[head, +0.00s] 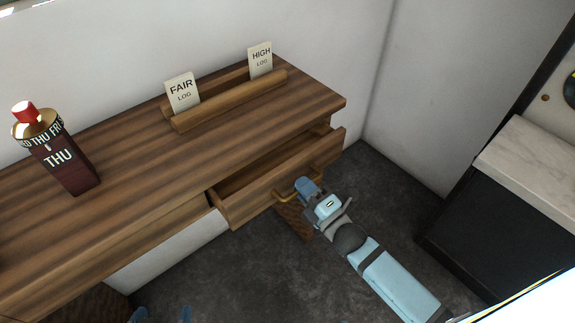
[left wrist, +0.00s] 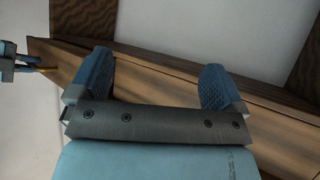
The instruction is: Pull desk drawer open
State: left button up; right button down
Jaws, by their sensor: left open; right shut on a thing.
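The wooden desk (head: 130,160) has a right-hand drawer (head: 250,207) that stands partly out, with its hollow inside visible from above. A brass bar handle (head: 284,197) is on the drawer front. My right gripper (head: 306,186) is shut on this handle, and the fingers hide its middle. My left gripper (head: 161,315) shows only as blue fingertips at the bottom edge of the head view. In the left wrist view the left gripper (left wrist: 156,82) is open and empty, with wood behind it. My right gripper and some brass show at that view's left edge.
On the desk top are a dark red bottle-shaped object (head: 68,165) marked THU and a wooden rack (head: 228,101) holding FAIR (head: 182,94) and HIGH (head: 260,59) cards. A dark cabinet with a pale top (head: 535,160) stands at right. Dark floor (head: 385,195) lies between.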

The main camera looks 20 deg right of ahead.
pick_arm(q)
jog(key=r+p, duration=0.1)
jog(key=p, duration=0.1)
jog(key=shift+r+p, duration=0.1)
jog(key=shift+p, duration=0.2)
pick_arm(e)
jog(key=r+v, duration=0.2)
jog(key=v, duration=0.8)
jog(key=shift+s, duration=0.4)
jog(key=shift+d, duration=0.1)
pick_arm(q)
jog(key=shift+a, duration=0.25)
pick_arm(e)
jog(key=c, duration=1.1)
grip_release()
jog(key=shift+c, duration=0.2)
pick_arm(q)
jog(key=shift+s, duration=0.1)
pick_arm(e)
jog(key=v, duration=1.3)
jog(key=shift+s, duration=0.35)
pick_arm(q)
jog(key=shift+d, duration=0.2)
pick_arm(e)
jog(key=shift+d+f, duration=0.1)
